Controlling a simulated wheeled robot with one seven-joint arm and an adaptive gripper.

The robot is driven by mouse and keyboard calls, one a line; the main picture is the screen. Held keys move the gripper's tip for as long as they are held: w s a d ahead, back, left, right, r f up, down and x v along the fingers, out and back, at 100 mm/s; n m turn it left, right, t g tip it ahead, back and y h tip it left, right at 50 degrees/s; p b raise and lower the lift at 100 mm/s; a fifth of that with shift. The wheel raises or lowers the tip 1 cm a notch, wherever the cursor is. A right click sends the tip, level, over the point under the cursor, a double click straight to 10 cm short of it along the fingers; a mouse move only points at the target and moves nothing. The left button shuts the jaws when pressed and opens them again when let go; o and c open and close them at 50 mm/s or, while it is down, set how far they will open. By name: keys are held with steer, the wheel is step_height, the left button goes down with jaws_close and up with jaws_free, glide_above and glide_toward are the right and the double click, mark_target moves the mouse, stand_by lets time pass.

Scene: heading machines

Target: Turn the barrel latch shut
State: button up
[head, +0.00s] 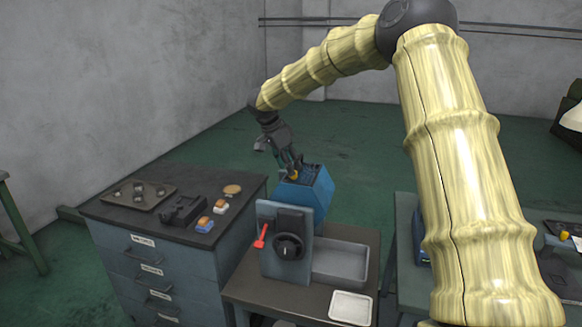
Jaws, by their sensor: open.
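My gripper (291,166) is at the end of my arm, just above the top of a blue box-shaped machine (316,194) behind the small table. Its fingers point down and look open. A small yellow-orange part (294,175) shows at the fingertips; I cannot tell whether they touch it. A grey upright panel (269,222) stands in front of the blue machine, with a round black knob (288,247) and a red lever (261,237) at its left. I cannot pick out the barrel latch for certain at this size.
A drawer cabinet (140,227) at left bears a dark tray (138,194), a black device (184,210) and small orange-topped blocks (205,225). A grey bin (340,263) and a white tray (351,307) sit on the small table. Open green floor lies behind.

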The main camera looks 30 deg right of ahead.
steer(key=shift+x, duration=1.3)
steer(key=shift+a, duration=0.1)
steer(key=c, duration=1.1)
steer(key=shift+o, duration=0.2)
